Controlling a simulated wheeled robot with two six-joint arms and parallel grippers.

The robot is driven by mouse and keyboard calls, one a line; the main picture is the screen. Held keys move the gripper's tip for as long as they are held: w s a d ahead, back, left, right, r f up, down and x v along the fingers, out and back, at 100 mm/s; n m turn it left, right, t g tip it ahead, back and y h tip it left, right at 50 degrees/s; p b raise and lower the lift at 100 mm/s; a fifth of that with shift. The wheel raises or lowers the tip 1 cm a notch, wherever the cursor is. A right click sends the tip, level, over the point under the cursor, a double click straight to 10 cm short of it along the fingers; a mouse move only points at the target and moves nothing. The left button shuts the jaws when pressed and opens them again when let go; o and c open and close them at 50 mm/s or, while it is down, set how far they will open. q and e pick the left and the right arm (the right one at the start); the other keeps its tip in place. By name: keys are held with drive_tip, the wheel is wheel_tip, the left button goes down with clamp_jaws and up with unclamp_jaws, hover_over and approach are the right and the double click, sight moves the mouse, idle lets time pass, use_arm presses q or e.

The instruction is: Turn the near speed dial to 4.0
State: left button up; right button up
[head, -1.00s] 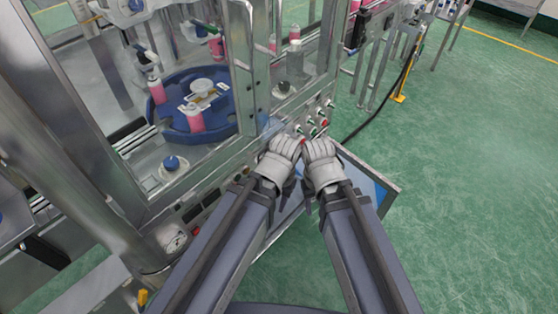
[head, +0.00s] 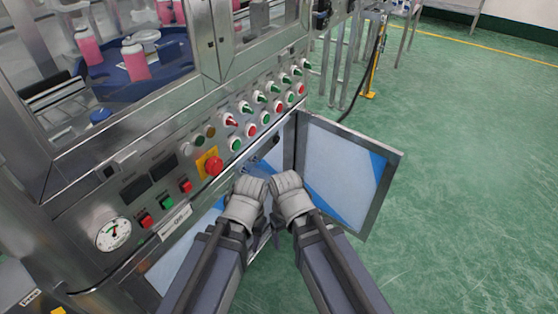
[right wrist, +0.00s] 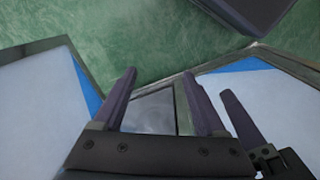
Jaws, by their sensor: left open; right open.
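My left gripper (head: 250,186) and my right gripper (head: 286,181) are side by side in front of the open lower cabinet of the machine, just below the control panel (head: 190,140). Both are open and appear empty. In the right wrist view the fingers of my right gripper (right wrist: 160,76) are spread with nothing between them. Part of my left gripper (right wrist: 243,122) shows beside it.
An open cabinet door (head: 345,170) stands to the right of my grippers. Clear green floor (head: 470,180) lies beyond it.

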sight(278, 140)
drive_tip(key=w+a+f+n+t+y+b, duration=0.1)
drive_tip(key=w+a+f+n+y+b, duration=0.3)
drive_tip(key=w+f+b, duration=0.6)
drive_tip(key=w+a+r+n+t+y+b, duration=0.15)
drive_tip(key=w+n+t+y, duration=0.3)
drive_tip(key=w, duration=0.85)
drive_tip(key=w+d+r+n+t+y+b, duration=0.1)
drive_tip(key=w+d+r+n+t+b, duration=0.3)
drive_tip(key=w, duration=0.5)
drive_tip(key=w+d+r+n+t+b, duration=0.1)
drive_tip(key=w+d+r+t, duration=0.15)
drive_tip(key=w+d, duration=0.45)
drive_tip(key=shift+t, duration=0.4)
drive_tip(key=shift+b+x, duration=0.9)
drive_tip(key=shift+x, duration=3.9)
use_arm(q)
wheel_tip(278, 140, down, 21)
use_arm(e)
drive_tip(key=shift+r, duration=0.1)
clamp_jaws()
